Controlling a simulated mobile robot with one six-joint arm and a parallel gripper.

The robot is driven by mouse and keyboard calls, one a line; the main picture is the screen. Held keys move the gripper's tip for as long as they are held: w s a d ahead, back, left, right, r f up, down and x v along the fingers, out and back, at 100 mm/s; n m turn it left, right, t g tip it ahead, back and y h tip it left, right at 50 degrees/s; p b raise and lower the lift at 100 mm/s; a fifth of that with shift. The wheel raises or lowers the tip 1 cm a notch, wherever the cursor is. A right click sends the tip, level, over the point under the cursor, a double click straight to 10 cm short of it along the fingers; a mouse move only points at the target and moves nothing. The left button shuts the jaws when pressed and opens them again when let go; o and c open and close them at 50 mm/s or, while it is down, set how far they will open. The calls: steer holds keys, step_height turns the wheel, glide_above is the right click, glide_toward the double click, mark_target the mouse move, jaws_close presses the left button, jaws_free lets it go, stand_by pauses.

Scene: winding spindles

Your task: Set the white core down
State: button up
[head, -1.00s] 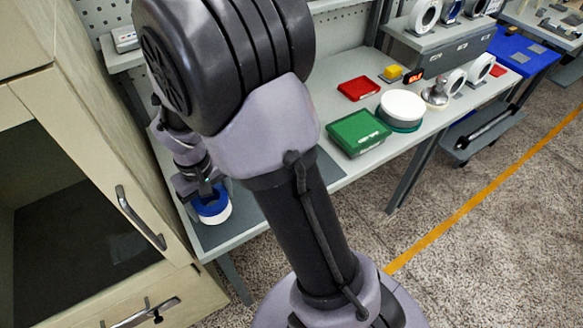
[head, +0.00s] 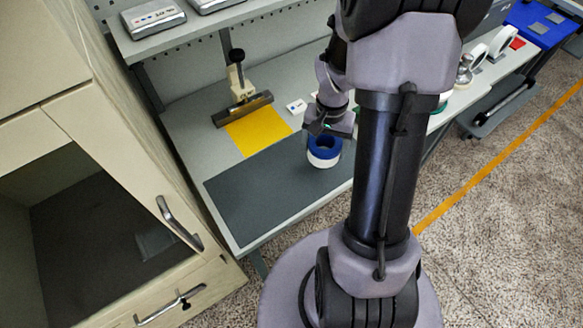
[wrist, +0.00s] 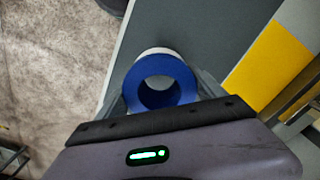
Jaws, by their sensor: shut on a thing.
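The white core (head: 323,163) is a short ring with a blue band on its upper part. It also shows in the wrist view (wrist: 160,52), mostly as a blue ring seen from above with an open hole and a white rim behind. My gripper (head: 325,133) is shut on it, with one finger on each side in the wrist view. The core is upright over the dark grey mat (head: 262,194), near the mat's right end in the head view. I cannot tell whether its underside touches the mat.
A yellow patch (head: 258,130) lies behind the mat, with a bar-shaped tool on a stand (head: 242,108) over its back edge. The mat's left part is clear. A cabinet (head: 110,190) stands close on the left.

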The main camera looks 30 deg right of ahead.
steer(key=s+d+m, duration=0.3)
steer(key=s+d, duration=0.2)
steer(key=shift+s+d+m+p, duration=0.2)
steer(key=shift+m+p, duration=0.1)
steer(key=shift+m, duration=0.1)
steer(key=b, duration=0.3)
glide_above(293, 171)
steer(key=shift+a+f, duration=0.2)
steer(key=shift+f, duration=0.55)
steer(key=shift+d+f+b, duration=0.1)
steer(key=shift+f+b, duration=1)
steer(key=shift+f, duration=0.6)
